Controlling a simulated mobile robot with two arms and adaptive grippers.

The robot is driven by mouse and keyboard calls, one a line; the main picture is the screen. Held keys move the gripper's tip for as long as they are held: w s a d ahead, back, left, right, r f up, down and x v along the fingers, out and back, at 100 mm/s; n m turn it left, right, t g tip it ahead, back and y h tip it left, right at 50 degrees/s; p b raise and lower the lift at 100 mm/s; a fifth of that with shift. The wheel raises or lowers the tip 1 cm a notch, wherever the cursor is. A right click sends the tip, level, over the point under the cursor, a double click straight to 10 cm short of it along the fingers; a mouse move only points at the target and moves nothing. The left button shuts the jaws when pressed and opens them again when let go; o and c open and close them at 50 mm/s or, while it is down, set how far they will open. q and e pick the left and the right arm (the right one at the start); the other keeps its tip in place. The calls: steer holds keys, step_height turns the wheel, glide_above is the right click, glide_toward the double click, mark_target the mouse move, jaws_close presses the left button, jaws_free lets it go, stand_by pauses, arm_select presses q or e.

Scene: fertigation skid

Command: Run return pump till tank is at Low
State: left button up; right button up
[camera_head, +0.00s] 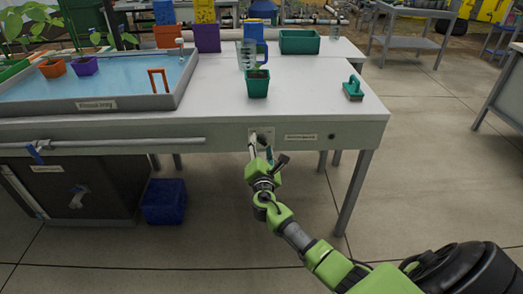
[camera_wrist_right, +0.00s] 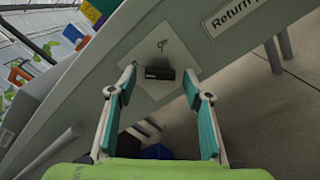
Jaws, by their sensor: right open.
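A light switch plate (camera_head: 266,132) sits on the front face of the white bench (camera_head: 330,95). My left gripper is out of view.
A tray of blue water (camera_head: 120,82) with potted plants lies on the bench at left. A blue crate (camera_head: 164,202) is below.

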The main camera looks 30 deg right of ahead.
steer(key=v, duration=1.2)
steer(key=shift+f, duration=0.1)
